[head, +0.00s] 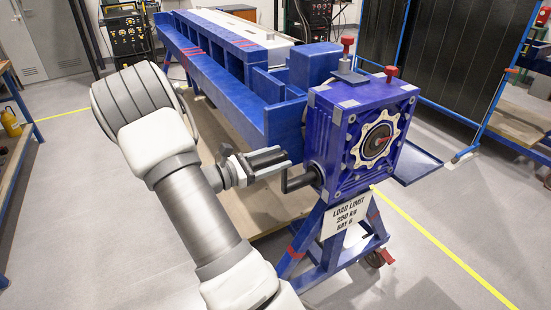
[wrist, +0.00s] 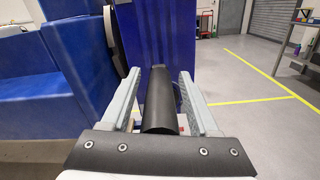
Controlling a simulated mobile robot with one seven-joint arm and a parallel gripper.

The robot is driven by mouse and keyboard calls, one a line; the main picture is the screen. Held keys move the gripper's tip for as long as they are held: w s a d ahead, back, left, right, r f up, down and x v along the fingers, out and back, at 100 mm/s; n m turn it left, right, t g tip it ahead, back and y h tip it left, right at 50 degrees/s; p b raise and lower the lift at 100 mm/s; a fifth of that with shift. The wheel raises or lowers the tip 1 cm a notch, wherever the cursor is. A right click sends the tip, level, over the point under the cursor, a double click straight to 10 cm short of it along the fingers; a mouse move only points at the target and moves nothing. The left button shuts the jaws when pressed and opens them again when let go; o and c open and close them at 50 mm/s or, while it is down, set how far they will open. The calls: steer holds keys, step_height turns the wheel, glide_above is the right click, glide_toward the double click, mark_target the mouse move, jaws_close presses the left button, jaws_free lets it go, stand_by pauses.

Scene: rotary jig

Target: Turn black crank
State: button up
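The black crank (head: 301,181) sticks out from the near lower side of the blue gearbox (head: 345,140) at the end of the jig, with its handle toward the left. My gripper (head: 285,163) is beside the handle in the head view. In the wrist view, the dark handle (wrist: 160,108) points toward the camera, between the two grey fingers of my gripper (wrist: 158,76). The fingers are apart, with a visible gap on each side of the handle. Contact with the handle does not show. Part of the crank arm is hidden.
A long blue jig beam (head: 215,72) runs back from the gearbox. A blue stand with a load limit sign (head: 346,215) is below. A cream toothed ring (head: 376,140) and red knobs are on the gearbox. The floor (head: 450,220) at right is mostly clear.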

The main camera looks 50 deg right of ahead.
jaws_close()
stand_by(1.2)
